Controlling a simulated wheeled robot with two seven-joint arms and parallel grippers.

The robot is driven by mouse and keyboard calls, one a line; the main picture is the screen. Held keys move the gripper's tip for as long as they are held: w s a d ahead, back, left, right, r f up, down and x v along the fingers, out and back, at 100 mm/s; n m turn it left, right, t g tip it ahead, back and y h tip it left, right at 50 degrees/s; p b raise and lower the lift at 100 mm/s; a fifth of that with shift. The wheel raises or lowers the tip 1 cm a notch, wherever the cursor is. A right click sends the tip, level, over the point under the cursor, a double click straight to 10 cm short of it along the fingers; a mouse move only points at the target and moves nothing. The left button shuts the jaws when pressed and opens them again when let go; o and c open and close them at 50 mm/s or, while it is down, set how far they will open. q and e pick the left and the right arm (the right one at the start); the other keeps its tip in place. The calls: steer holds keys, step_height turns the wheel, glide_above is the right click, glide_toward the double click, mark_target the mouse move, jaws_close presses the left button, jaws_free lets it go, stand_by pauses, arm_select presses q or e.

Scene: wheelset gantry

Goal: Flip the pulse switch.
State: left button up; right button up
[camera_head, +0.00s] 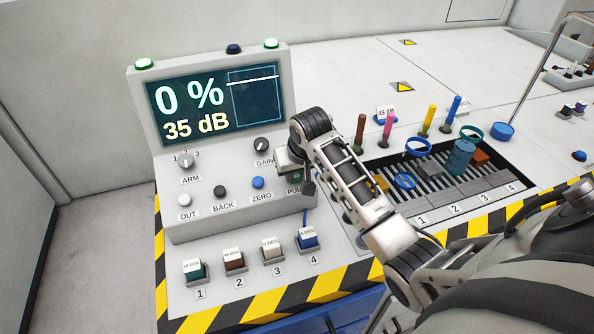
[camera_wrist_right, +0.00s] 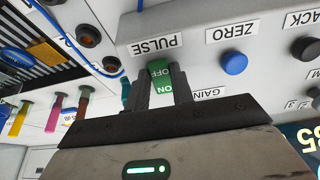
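The pulse switch (camera_wrist_right: 161,75) is a green rocker marked OFF and ON, beside the PULSE label in the right wrist view. My right gripper (camera_wrist_right: 163,85) has its two dark fingers apart, one on each side of the switch. Whether the fingertips touch it cannot be told. In the head view my right gripper (camera_head: 308,186) is at the lower right of the grey console (camera_head: 225,215), and it hides most of the switch and its label. My left gripper is not in view.
The console screen (camera_head: 215,107) reads 0 % and 35 dB. GAIN (camera_head: 261,144) and ZERO (camera_head: 258,183) controls sit close by. Several labelled blocks stand in front, one blue (camera_head: 308,240). Coloured probes and a slotted tray (camera_head: 470,213) lie to the right.

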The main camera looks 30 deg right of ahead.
jaws_close()
steer(key=shift+c, duration=1.9)
jaws_free()
steer(key=shift+s+f+t, duration=0.25)
steer(key=shift+s+t, duration=0.05)
steer(key=shift+t, duration=0.6)
steer(key=shift+t+h, duration=0.4)
steer(key=shift+t, duration=0.2)
steer(key=o, duration=1)
steer(key=v, duration=1.6)
